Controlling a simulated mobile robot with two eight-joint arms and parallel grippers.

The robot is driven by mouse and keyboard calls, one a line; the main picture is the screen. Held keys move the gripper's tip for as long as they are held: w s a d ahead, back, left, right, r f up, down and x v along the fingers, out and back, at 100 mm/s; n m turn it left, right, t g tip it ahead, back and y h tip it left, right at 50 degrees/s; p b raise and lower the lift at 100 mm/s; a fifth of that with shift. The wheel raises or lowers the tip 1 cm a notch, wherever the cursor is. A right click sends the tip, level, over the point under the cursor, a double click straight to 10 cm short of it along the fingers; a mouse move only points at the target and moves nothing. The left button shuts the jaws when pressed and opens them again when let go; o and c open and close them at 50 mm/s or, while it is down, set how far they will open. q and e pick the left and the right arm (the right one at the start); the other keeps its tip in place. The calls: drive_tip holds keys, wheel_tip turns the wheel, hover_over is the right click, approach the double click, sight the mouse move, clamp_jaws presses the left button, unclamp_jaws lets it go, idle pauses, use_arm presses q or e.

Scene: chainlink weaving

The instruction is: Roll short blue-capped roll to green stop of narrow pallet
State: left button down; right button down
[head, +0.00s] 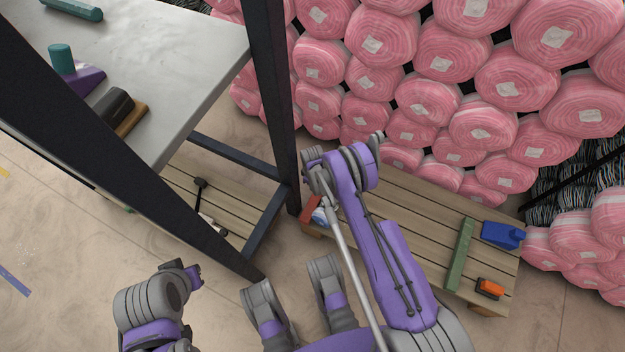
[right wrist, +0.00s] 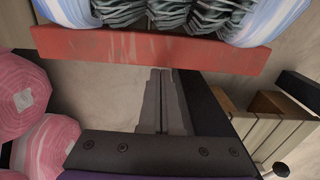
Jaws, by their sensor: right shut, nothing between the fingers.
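The short blue-capped roll (head: 319,217) lies at the left end of the narrow pallet (head: 400,225), beside the red stop (head: 307,207), mostly hidden by my right arm in the head view. In the right wrist view the roll (right wrist: 262,22) shows pale blue ends and grey strands behind the red stop (right wrist: 140,48). My right gripper (right wrist: 160,72) is shut and empty, its tips close to the red stop; contact cannot be told. The green stop (head: 461,254) lies across the pallet's right part.
A blue jug (head: 502,235) and an orange object (head: 489,288) stand right of the green stop. Pink rolls (head: 450,105) are stacked behind the pallet. A grey table (head: 190,55) with dark legs stands left, above a lower slatted shelf holding a black mallet (head: 199,192).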

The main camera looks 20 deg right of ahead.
drive_tip(key=shift+s+d+r+b, duration=0.15)
drive_tip(key=shift+s+d+b, duration=0.15)
drive_tip(key=shift+s+d, duration=1.1)
drive_tip(key=shift+s+a, duration=0.1)
